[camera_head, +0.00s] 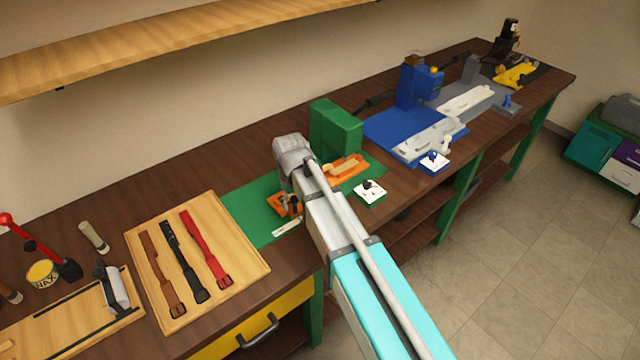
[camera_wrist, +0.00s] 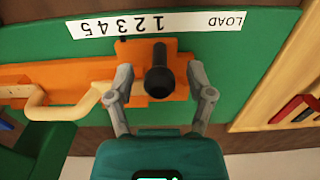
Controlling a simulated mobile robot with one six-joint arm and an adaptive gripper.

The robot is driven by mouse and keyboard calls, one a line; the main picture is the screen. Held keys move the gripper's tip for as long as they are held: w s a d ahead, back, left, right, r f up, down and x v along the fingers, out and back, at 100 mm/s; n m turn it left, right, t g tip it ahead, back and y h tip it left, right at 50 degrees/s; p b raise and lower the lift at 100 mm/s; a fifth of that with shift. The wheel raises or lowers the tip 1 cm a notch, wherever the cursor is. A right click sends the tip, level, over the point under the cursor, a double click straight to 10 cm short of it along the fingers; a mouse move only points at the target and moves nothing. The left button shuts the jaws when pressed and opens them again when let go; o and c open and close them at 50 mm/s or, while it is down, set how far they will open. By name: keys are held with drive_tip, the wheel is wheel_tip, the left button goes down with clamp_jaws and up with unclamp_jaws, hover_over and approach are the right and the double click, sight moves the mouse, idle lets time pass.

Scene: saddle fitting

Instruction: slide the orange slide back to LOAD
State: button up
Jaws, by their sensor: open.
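The orange slide (camera_wrist: 140,60) lies on a green base plate (camera_wrist: 245,60) in the wrist view, with a black upright knob (camera_wrist: 160,75) on it. A white strip (camera_wrist: 190,22) along the plate reads upside down, with the numbers left of LOAD. The knob is beside the numbers near 1, left of LOAD. My gripper (camera_wrist: 161,73) is open, with one finger on each side of the knob. Whether either finger touches it, I cannot tell. In the head view my arm partly hides the slide (camera_head: 285,205) and my gripper.
A green block (camera_head: 335,130) stands behind the slide's track. A wooden tray with straps (camera_head: 197,255) lies to the left. A white switch pad (camera_head: 370,191) and a blue fixture (camera_head: 400,130) are to the right.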

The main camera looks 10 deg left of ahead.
drive_tip(key=shift+c, duration=0.2)
drive_tip(key=c, duration=0.8)
drive_tip(key=shift+s, duration=0.1)
drive_tip(key=shift+s+a, duration=0.45)
drive_tip(key=shift+s, duration=0.05)
drive_tip(key=shift+s+a, duration=0.1)
